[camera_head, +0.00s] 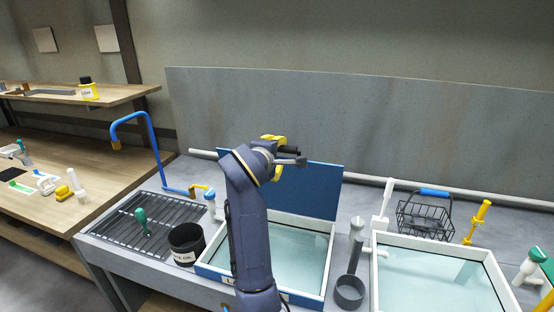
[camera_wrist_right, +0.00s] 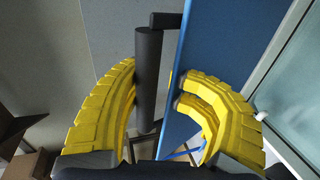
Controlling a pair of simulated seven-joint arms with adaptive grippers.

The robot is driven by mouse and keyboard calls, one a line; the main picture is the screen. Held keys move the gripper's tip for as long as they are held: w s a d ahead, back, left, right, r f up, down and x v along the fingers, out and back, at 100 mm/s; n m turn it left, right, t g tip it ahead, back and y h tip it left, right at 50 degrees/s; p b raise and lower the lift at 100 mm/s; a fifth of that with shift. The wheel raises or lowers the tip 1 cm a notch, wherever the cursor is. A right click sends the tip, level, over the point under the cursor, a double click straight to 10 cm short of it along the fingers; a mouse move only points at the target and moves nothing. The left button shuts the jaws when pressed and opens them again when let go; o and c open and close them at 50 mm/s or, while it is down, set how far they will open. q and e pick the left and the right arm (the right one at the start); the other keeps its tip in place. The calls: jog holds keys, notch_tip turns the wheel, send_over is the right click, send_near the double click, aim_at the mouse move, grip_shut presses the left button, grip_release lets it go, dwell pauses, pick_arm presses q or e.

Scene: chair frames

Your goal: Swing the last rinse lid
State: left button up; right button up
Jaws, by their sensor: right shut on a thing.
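The blue rinse lid (camera_head: 308,190) stands raised, close to upright, at the back edge of the blue-walled tub (camera_head: 324,264), which holds pale clear water. The gripper is shut on the lid by this handle; exact finger contact is hard to make out. My left gripper is not in view.
A second open water tub (camera_head: 374,262) stands right, with a wire basket (camera_head: 425,221) behind it. A grey cup-ended tool (camera_head: 350,290) is between the tubs. Left are a black pot (camera_head: 186,243), a drain rack (camera_head: 125,232) and a blue tap (camera_head: 155,150). A grey splash panel (camera_head: 400,130) rises behind.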

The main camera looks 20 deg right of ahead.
jog(key=shift+o, duration=0.2)
jog(key=shift+w+d+r, duration=0.15)
jog(key=shift+w+d, duration=0.1)
jog(key=shift+w, duration=0.45)
jog(key=o, duration=1.1)
jog(key=shift+w, duration=0.1)
jog(key=shift+o, duration=1.4)
jog(key=shift+d, duration=0.1)
